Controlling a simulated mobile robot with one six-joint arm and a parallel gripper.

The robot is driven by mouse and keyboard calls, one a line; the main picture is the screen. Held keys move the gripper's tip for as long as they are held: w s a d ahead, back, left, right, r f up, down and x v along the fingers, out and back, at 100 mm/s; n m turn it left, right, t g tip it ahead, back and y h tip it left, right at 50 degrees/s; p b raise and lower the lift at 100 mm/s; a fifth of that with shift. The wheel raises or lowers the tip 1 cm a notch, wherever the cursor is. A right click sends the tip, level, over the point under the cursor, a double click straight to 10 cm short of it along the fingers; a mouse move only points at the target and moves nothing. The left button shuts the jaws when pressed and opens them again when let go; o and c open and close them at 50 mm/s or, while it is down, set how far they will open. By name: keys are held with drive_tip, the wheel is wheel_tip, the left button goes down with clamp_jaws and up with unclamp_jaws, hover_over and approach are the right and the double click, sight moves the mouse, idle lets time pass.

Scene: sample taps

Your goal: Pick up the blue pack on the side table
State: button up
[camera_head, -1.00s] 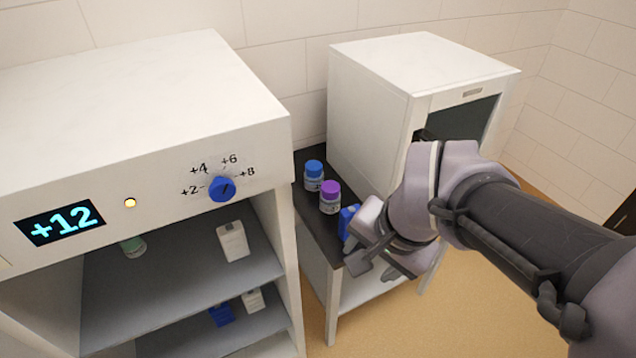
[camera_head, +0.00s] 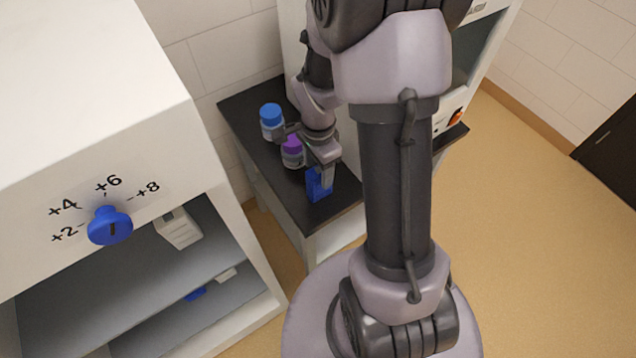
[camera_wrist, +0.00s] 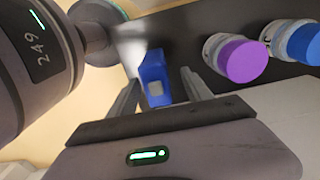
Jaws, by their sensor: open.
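The blue pack (camera_head: 319,186) stands on the dark top of the side table (camera_head: 262,175), close to its front edge. My gripper (camera_head: 306,150) is just above and behind the pack in the head view, partly covering it. In the wrist view the blue pack (camera_wrist: 153,78) shows beyond and between the two grey fingers of my gripper (camera_wrist: 158,92). The fingers are apart, with nothing held. Whether the fingertips are level with the pack is hard to tell.
A purple-capped bottle (camera_head: 292,150) and a blue-capped bottle (camera_head: 271,122) stand close by on the same table. A white cabinet with a blue knob (camera_head: 110,226) is at left, holding packs on shelves. A white box-like unit (camera_head: 292,40) rises behind the table.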

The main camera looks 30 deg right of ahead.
sight(315, 191)
drive_tip(key=f+b, duration=0.2)
drive_tip(key=f, duration=0.3)
drive_tip(key=shift+s+f+b, duration=0.25)
drive_tip(key=shift+s+b, duration=0.05)
drive_tip(key=shift+b, duration=0.1)
drive_tip(key=shift+r, duration=0.15)
clamp_jaws()
drive_tip(key=shift+r, duration=0.15)
